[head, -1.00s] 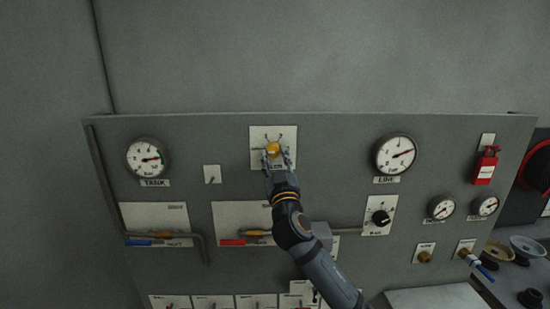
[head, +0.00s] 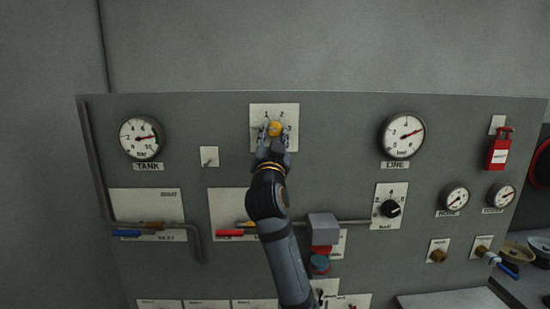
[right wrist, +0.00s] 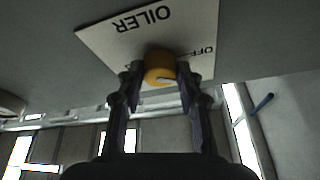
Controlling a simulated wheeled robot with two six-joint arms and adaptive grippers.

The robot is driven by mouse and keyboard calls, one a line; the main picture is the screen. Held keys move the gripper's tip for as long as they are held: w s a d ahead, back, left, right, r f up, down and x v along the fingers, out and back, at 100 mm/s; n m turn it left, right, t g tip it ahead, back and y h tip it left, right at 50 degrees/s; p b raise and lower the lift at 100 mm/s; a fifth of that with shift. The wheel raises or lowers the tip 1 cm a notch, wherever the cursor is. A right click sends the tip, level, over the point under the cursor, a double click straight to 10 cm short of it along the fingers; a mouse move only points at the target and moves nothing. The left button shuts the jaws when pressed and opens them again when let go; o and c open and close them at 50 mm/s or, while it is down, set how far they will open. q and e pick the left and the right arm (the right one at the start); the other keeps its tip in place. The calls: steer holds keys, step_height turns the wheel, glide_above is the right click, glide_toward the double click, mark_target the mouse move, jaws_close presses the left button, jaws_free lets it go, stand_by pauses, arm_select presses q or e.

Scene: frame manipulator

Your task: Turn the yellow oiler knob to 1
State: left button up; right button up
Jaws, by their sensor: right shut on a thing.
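The yellow oiler knob (head: 275,129) sits on a white plate (head: 287,110) near the top middle of the grey panel. In the right wrist view the knob (right wrist: 159,68) shows between my fingers, with a pale pointer mark on its face, and the plate (right wrist: 110,42) reads OILER and OFF upside down. My right gripper (head: 274,133) is shut on the knob, one finger on each side; it also shows in the right wrist view (right wrist: 159,72). Which number the pointer faces cannot be told. My left gripper is not in view.
The TANK gauge (head: 141,138) is to the left and the LINE gauge (head: 402,136) to the right. A small toggle switch (head: 209,157), a black selector knob (head: 390,208) and a grey box (head: 323,229) are near my right arm. A red device (head: 499,151) hangs at the right.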

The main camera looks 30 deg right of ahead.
steer(key=m+b, duration=0.1)
steer(key=m+g+h+b, duration=0.1)
steer(key=m+b, duration=0.1)
steer(key=shift+a+f+m, duration=0.15)
steer(key=shift+f+m, duration=0.1)
steer(key=shift+m, duration=0.15)
arm_select(q)
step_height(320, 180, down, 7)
steer(key=b, duration=0.3)
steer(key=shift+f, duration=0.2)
arm_select(e)
steer(key=shift+w+r+m+g+h, duration=0.1)
steer(key=shift+r+m+g+h, duration=0.15)
steer(key=shift+m+g, duration=0.5)
steer(key=shift+r+m+g+h, duration=0.1)
steer(key=shift+m+g+h, duration=0.25)
steer(key=shift+m, duration=0.8)
steer(key=shift+a+m, duration=0.1)
steer(key=shift+m, duration=0.2)
steer(key=shift+r, duration=0.1)
steer(key=o, duration=1.2)
